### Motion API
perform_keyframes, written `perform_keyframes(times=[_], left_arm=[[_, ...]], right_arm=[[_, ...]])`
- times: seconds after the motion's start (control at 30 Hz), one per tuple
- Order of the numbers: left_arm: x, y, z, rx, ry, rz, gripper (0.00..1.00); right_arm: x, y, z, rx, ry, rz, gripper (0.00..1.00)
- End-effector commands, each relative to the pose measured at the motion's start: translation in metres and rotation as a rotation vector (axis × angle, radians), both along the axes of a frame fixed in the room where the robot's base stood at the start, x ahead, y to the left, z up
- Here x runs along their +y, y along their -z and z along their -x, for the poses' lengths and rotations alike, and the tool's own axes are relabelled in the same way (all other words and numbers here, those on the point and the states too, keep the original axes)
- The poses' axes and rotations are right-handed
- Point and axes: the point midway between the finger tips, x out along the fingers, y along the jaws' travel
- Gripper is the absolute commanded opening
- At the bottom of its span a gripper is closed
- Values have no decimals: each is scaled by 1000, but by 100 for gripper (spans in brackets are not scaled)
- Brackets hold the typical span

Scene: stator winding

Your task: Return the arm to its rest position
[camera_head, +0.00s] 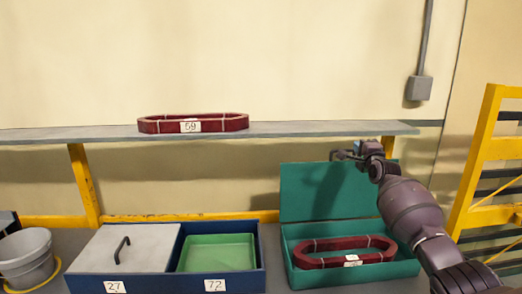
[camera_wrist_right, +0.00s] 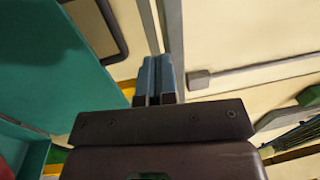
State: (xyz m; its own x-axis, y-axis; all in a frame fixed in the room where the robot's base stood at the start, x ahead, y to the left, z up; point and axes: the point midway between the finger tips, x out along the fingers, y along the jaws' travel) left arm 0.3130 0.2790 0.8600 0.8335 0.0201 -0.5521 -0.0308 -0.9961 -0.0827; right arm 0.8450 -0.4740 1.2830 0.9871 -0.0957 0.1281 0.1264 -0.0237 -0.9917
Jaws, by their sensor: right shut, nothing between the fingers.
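My right arm (camera_head: 412,212) comes in from the lower right of the head view. Its gripper (camera_head: 338,154) is raised in front of the teal box's upright lid, just below the shelf edge. In the right wrist view the two blue-grey fingers (camera_wrist_right: 158,78) are together with nothing between them. The open teal box (camera_head: 400,271) stands below the gripper, with a dark red coil (camera_head: 325,261) lying inside. The teal lid also shows at the left of the wrist view (camera_wrist_right: 45,65). My left gripper is not in view.
A grey shelf (camera_head: 330,130) carries a red coil labelled 59 (camera_head: 160,125). A blue box (camera_head: 190,284) holds a green tray (camera_head: 217,238) beside a grey lid with a handle (camera_head: 150,246). A grey bucket (camera_head: 28,260) stands at left, a yellow frame (camera_head: 478,160) at right.

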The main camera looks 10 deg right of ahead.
Motion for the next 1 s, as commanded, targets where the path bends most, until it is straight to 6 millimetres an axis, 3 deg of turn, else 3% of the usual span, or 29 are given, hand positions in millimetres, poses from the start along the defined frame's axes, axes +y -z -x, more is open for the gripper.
perform_keyframes(times=[0.17,0.27,0.43,0.53,0.67,0.77,1.0], left_arm=[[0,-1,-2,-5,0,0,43],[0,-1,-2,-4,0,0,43],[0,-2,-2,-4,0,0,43],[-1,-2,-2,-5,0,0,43],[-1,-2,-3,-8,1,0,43],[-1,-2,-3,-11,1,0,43],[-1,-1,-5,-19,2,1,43]], right_arm=[[0,2,0,27,18,154,0],[7,-10,1,31,33,337,0],[39,-43,6,0,46,662,0],[61,-40,15,-4,50,843,0],[90,-10,34,8,46,1082,0],[111,24,55,23,38,1248,0],[151,122,122,78,-10,1555,0]])
